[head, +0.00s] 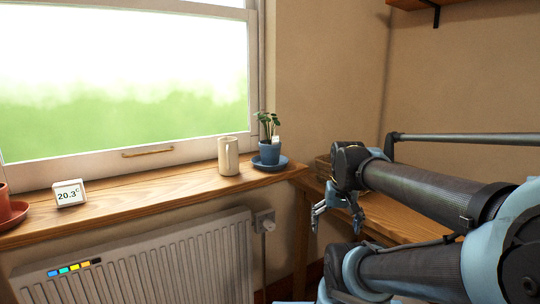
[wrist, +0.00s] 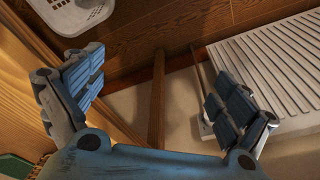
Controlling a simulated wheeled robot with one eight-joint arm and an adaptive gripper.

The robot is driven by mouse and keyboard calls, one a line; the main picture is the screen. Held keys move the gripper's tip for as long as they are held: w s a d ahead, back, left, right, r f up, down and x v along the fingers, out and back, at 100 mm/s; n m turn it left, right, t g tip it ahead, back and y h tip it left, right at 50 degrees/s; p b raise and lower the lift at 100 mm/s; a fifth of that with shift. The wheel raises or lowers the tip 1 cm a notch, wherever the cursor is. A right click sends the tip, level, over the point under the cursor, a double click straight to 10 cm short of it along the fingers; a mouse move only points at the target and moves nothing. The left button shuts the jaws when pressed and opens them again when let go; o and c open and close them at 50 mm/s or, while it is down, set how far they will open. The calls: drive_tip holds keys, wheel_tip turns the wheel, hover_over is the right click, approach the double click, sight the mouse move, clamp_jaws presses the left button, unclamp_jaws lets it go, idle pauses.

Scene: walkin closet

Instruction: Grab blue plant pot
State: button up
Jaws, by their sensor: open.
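The blue plant pot (head: 269,152) stands upright on a blue saucer (head: 262,164) at the right end of the wooden window sill in the head view. A small green plant grows in it, and a small white tag shows at its rim. My gripper (head: 336,218) is to the right of the pot and lower than it, pointing down beside the wooden table. In the wrist view my gripper's two fingers (wrist: 165,100) are spread wide with nothing between them. The pot does not show in the wrist view.
A cream cylindrical mug or candle (head: 228,156) stands just left of the pot. A thermometer display (head: 69,193) and a terracotta pot (head: 4,204) are farther left. A radiator (head: 150,265) is below the sill. A white basket (wrist: 80,14) is on the floor.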

drive_tip(key=w+a+r+m+g, duration=0.1)
drive_tip(key=w+a+r+m, duration=0.25)
drive_tip(key=w+r, duration=0.55)
drive_tip(key=w+a+r+m, duration=0.2)
drive_tip(key=w+a+r, duration=0.3)
drive_tip(key=r, duration=0.7)
wheel_tip(320, 180, up, 13)
drive_tip(key=m+g, duration=0.1)
drive_tip(key=m, duration=0.4)
hover_over(270, 142)
drive_tip(key=f, duration=1.1)
drive_tip(key=shift+s+a+f, duration=0.1)
drive_tip(key=shift+s+f, duration=0.15)
drive_tip(key=shift+w+f, duration=0.15)
drive_tip(key=shift+f, duration=1.15)
drive_tip(key=shift+w+f, duration=0.1)
drive_tip(key=shift+f, duration=1.2)
drive_tip(key=c, duration=1.6)
